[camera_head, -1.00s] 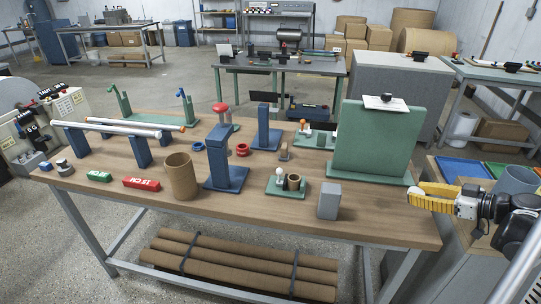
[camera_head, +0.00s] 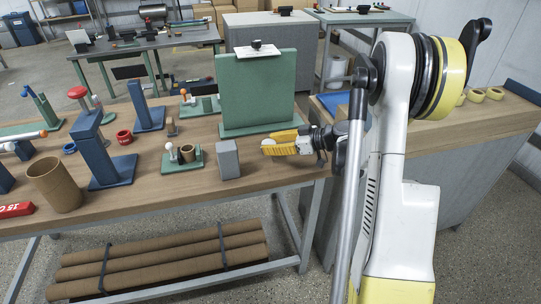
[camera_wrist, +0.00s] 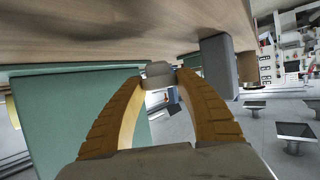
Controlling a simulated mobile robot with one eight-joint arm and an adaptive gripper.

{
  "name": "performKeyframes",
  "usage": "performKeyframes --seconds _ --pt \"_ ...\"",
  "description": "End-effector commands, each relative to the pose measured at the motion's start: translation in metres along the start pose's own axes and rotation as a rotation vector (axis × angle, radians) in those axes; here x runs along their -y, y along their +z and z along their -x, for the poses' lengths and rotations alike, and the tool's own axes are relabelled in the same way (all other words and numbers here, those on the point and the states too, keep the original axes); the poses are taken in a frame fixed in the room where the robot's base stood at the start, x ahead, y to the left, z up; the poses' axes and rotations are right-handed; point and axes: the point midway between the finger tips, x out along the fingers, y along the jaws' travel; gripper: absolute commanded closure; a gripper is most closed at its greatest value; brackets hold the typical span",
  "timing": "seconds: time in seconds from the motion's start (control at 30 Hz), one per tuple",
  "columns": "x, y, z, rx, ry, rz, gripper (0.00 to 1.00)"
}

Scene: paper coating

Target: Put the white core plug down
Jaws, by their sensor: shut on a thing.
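My gripper (camera_head: 270,145) has yellow fingers and is shut on the white core plug (camera_head: 267,141), a small pale piece at the fingertips. The plug also shows between the two fingertips in the wrist view (camera_wrist: 160,72). My gripper is low over the right end of the wooden workbench (camera_head: 180,188), to the right of the grey block (camera_head: 228,160) and in front of the green upright board (camera_head: 258,90). I cannot tell whether the plug touches the bench top.
Left of the grey block is a small green stand (camera_head: 182,165) with a white-topped peg and a brown ring. Farther left stand a blue post (camera_head: 100,150) and a cardboard tube (camera_head: 54,187). Some bare bench top lies in front of the grey block.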

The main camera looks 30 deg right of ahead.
Motion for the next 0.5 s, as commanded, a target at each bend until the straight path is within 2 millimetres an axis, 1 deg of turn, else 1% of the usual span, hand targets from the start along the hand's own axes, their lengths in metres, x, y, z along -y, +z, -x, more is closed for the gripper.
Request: performKeyframes --seconds 0.03,0.1,0.2,0.5 --pt "0.000 0.009 -0.004 0.000 0.000 0.000 0.76" --pt "0.000 0.020 -0.008 0.000 0.000 0.000 0.76" --pt "0.000 0.034 -0.013 0.000 0.000 0.000 0.76" --pt "0.000 0.033 -0.013 0.000 0.000 0.000 0.76"
